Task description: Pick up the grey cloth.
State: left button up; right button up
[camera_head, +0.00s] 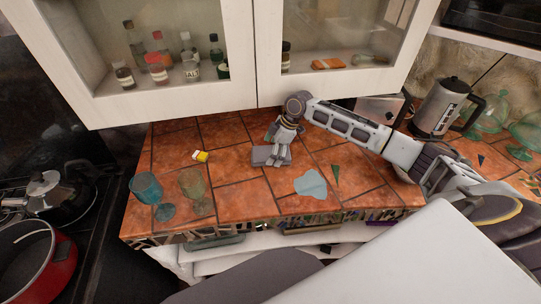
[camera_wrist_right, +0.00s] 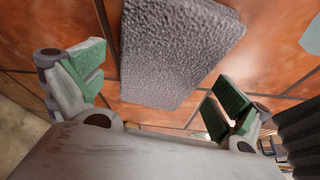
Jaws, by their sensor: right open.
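The grey cloth (camera_head: 262,157) lies on the orange tiled counter as a small, flat, folded-looking rectangle. In the right wrist view the cloth (camera_wrist_right: 180,45) shows a rough, pebbled grey surface and fills the upper middle, between the two finger sides. My right gripper (camera_head: 281,150) points down over the cloth and hides part of it in the head view. In the right wrist view the right gripper (camera_wrist_right: 158,88) is open, with green-padded fingers wide apart and nothing between them. I cannot tell whether the fingertips touch the cloth. My left gripper is not in view.
A pale blue flat piece (camera_head: 310,183) lies right of the cloth. A blue goblet (camera_head: 147,188) and a greenish goblet (camera_head: 194,184) stand at the left, near a small yellow-and-white item (camera_head: 201,156). A kettle (camera_head: 438,108) stands back right. Cabinets (camera_head: 180,105) hang above the back.

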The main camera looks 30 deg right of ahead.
jog(key=c, duration=1.1)
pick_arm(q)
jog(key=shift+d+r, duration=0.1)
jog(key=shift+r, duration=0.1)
pick_arm(e)
jog(key=shift+r, duration=0.15)
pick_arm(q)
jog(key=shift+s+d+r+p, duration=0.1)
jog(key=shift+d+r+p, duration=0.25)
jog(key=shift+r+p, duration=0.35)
pick_arm(e)
jog(key=shift+r, duration=0.45)
pick_arm(q)
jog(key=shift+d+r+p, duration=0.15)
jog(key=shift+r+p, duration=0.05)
jog(key=shift+p, duration=0.2)
pick_arm(e)
jog(key=shift+r, duration=0.25)
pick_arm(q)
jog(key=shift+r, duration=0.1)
